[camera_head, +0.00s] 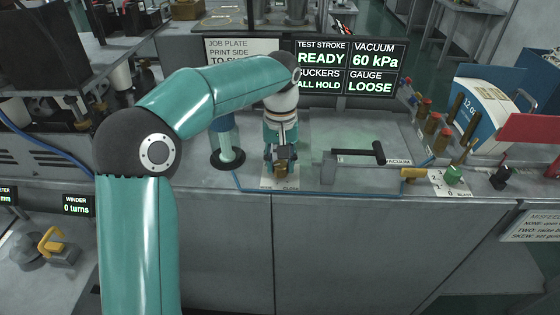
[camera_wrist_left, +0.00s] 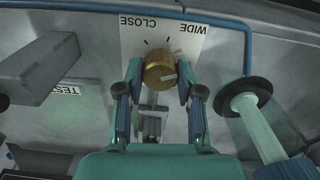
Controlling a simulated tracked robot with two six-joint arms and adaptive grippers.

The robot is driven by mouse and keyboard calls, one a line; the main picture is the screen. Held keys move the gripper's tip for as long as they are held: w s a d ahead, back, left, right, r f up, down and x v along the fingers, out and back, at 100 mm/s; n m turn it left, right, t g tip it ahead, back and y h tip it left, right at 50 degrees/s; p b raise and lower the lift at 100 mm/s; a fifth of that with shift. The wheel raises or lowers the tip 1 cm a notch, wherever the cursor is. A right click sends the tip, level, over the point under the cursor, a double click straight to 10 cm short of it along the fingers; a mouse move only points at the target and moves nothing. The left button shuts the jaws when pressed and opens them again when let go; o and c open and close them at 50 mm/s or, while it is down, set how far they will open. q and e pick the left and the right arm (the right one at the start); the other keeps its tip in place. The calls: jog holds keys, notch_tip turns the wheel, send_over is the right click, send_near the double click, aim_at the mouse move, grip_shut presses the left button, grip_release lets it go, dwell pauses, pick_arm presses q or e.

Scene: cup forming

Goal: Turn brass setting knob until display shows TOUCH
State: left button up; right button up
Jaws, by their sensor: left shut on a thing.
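The brass setting knob (camera_wrist_left: 160,68) sits on a white plate (camera_wrist_left: 133,38) lettered CLOSE and WIDE, upside down in the left wrist view. A pale mark shows on the knob's face. My left gripper (camera_wrist_left: 159,76) has one finger on each side of the knob and is shut on it. In the head view my left gripper (camera_head: 282,157) reaches down to the knob (camera_head: 281,169), which it partly hides. The display (camera_head: 348,68) reads GAUGE LOOSE, with READY, 60 kPa and ALL HOLD. My right gripper is not in view.
A blue line (camera_head: 300,191) runs along the bench front. Brass and green fittings (camera_head: 452,174) stand further right.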

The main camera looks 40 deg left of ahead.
aim_at(281, 164)
pick_arm(q)
jog(key=m+p, duration=0.2)
jog(key=m, duration=0.1)
jog(key=shift+r+m, duration=0.15)
jog(key=shift+m, duration=0.15)
jog(key=shift+a+m+p, duration=0.1)
jog(key=shift+m+p, duration=0.7)
jog(key=shift+m, duration=1.2)
jog(key=o, duration=1.2)
jog(key=shift+c, duration=0.2)
notch_tip(281, 164, up, 12)
jog(key=shift+f, duration=0.2)
